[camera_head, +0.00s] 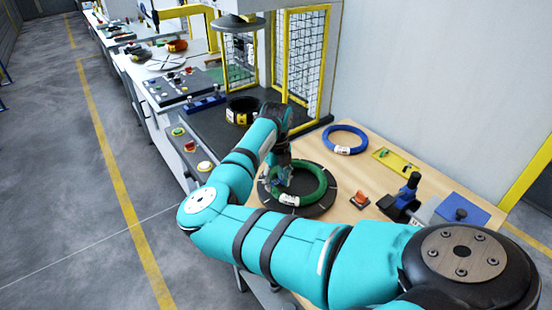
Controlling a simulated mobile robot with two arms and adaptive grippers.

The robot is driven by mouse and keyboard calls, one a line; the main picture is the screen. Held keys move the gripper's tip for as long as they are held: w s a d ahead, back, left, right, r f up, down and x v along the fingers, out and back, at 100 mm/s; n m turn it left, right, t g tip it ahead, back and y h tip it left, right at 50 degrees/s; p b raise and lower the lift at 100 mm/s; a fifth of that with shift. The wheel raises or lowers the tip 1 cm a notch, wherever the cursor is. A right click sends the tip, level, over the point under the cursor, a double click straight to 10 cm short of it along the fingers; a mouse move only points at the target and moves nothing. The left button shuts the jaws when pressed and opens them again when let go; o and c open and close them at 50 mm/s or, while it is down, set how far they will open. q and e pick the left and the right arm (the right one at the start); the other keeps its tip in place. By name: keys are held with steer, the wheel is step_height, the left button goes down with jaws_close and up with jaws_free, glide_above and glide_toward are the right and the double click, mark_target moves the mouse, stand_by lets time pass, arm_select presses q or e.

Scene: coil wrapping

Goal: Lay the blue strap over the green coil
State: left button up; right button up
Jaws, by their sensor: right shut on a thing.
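The green coil (316,175) lies flat on a dark round plate (327,204) on the wooden table, with a white label on its near side. My right gripper (279,181) points down at the coil's left part and hides some of it. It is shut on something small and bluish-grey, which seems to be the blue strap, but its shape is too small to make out. I cannot tell whether it touches the coil. My left gripper is not in view.
A blue coil (345,131) with a white label lies behind the plate. A yellow tray (396,161), an orange-topped part (359,200) and a blue tool (406,195) stand to the right. A dark coil (240,111) sits by the yellow-framed cage. Bare wood shows between them.

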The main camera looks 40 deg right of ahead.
mark_target(276, 182)
steer(key=shift+f+b, duration=0.5)
steer(key=shift+f, duration=1.1)
steer(key=o, duration=1)
steer(key=shift+r, duration=0.15)
step_height(276, 182, up, 12)
steer(key=shift+f, duration=0.1)
